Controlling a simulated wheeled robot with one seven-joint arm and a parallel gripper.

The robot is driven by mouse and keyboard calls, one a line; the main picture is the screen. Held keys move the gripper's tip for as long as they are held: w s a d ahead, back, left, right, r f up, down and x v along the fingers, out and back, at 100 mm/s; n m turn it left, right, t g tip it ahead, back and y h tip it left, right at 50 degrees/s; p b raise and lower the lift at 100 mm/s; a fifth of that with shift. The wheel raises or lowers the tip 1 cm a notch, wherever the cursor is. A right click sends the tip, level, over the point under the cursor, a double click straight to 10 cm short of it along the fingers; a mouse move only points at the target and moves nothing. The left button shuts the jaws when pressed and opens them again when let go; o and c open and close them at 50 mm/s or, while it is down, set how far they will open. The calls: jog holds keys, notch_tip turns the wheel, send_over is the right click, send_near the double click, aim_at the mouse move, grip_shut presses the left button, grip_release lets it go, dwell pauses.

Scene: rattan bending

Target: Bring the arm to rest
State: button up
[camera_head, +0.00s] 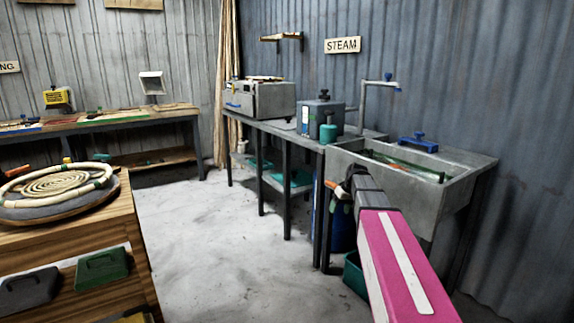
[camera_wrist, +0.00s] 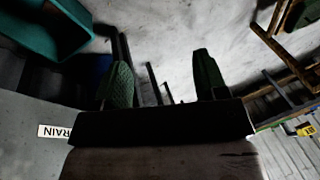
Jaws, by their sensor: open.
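My arm reaches out from the lower right in the head view, its pink and white link pointing toward the grey sink. My gripper (camera_head: 345,186) is at its far end, in front of the sink's near left corner and above the floor. In the wrist view my gripper (camera_wrist: 160,88) shows two dark green fingers set wide apart. Nothing is between them but floor and thin dark legs in the background. A small orange-brown shape shows at the gripper's end in the head view; I cannot tell what it is.
The grey sink (camera_head: 470,166) stands right, beside a metal bench (camera_head: 272,128) with a steam box (camera_head: 262,99) and grey tank (camera_head: 320,117). A wooden workbench (camera_head: 100,215) with a coiled rattan piece (camera_head: 58,186) is at left. A teal bin (camera_head: 355,273) sits below. The middle floor is clear.

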jog(key=s+a+f+m+h, duration=0.1)
jog(key=s+f, duration=0.7)
jog(key=s, duration=0.4)
jog(key=s+a+f+m+h, duration=0.2)
jog(key=s+f, duration=0.6)
jog(key=s, duration=0.5)
jog(key=shift+a+m+g+h, duration=0.2)
jog(key=shift+m+g+h, duration=0.1)
jog(key=shift+g, duration=0.1)
